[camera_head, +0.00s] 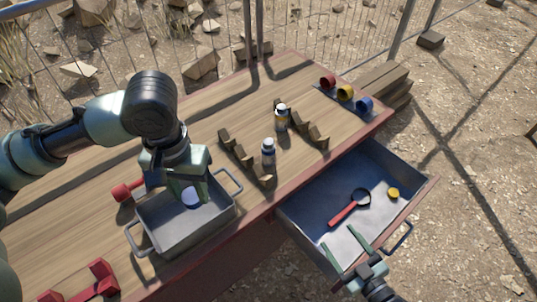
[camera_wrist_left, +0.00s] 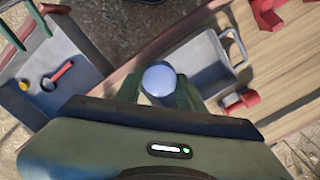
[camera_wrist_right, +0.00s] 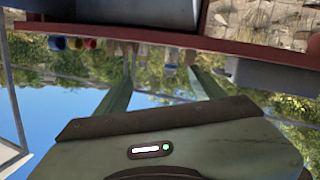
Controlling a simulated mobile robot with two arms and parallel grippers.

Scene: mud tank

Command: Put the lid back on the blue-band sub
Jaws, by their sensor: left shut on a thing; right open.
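A small bottle with a blue band (camera_head: 268,152) stands upright on the bench between two dark notched racks; I cannot make out whether its top is covered. My left gripper (camera_head: 189,192) points down over the grey metal tray (camera_head: 152,212). It is shut on a pale round-topped thing (camera_wrist_left: 159,78), whose lower part is mostly hidden; I cannot tell whether it is a lid or a whole container. My right gripper (camera_head: 345,248) is open and empty at the front of the open drawer (camera_head: 310,212). A small yellow round piece (camera_head: 393,193) lies in the drawer.
A yellow-banded bottle (camera_head: 282,118) stands behind the blue-banded one. Red, yellow and blue cups (camera_head: 346,92) are at the far right corner. A red-handled magnifier (camera_head: 350,207) lies in the drawer. Red stands (camera_head: 92,284) are at the near left. The bench's middle front is clear.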

